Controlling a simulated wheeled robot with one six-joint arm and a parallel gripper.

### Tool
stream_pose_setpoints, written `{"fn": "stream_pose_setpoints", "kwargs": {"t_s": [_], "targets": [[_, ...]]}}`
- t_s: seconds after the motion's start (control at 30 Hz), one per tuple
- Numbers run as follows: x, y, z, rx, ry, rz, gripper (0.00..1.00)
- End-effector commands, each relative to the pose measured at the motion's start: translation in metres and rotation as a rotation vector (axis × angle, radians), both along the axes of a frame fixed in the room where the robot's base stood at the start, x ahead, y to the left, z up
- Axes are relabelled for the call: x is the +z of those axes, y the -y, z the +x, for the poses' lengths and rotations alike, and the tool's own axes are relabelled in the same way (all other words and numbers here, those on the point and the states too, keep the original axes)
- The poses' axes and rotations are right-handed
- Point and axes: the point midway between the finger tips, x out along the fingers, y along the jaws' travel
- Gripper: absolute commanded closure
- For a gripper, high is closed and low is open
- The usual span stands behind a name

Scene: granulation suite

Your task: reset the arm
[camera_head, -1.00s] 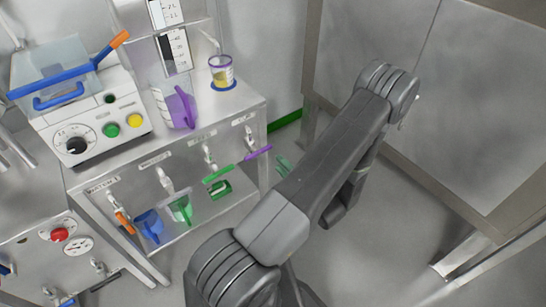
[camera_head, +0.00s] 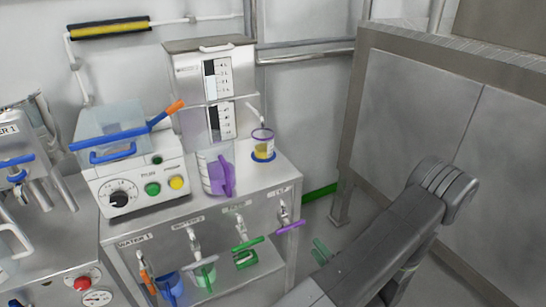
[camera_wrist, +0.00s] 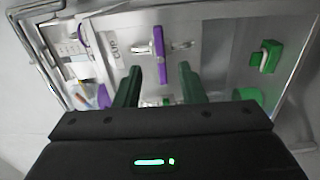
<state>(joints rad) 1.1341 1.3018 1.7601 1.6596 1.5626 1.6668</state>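My gripper (camera_wrist: 159,78) shows two green fingers standing apart in the wrist view, with nothing visible between their tips. In that view it faces the front of the tap bench, near a tap with a purple lever (camera_wrist: 160,50). In the head view my grey arm (camera_head: 400,240) reaches across the lower right. Small green parts (camera_head: 321,250) beside it look like my fingers; the rest of the gripper is hidden behind the arm.
The steel bench (camera_head: 290,170) carries a mixer box (camera_head: 140,190), a purple-handled jug (camera_head: 215,172) and a yellow-filled cup (camera_head: 262,147). Below are several taps, a blue cup (camera_head: 170,287) and a green-handled cup (camera_head: 204,275). A steel-framed panel (camera_head: 420,110) stands at right.

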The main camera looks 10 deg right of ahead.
Motion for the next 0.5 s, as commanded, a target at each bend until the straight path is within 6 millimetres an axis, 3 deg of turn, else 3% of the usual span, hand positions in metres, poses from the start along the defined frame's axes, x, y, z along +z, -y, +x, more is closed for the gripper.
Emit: {"fn": "stream_pose_setpoints", "kwargs": {"t_s": [0.5], "targets": [[0.000, -0.030, 0.079, 0.005, 0.001, -0.002, 0.64]]}}
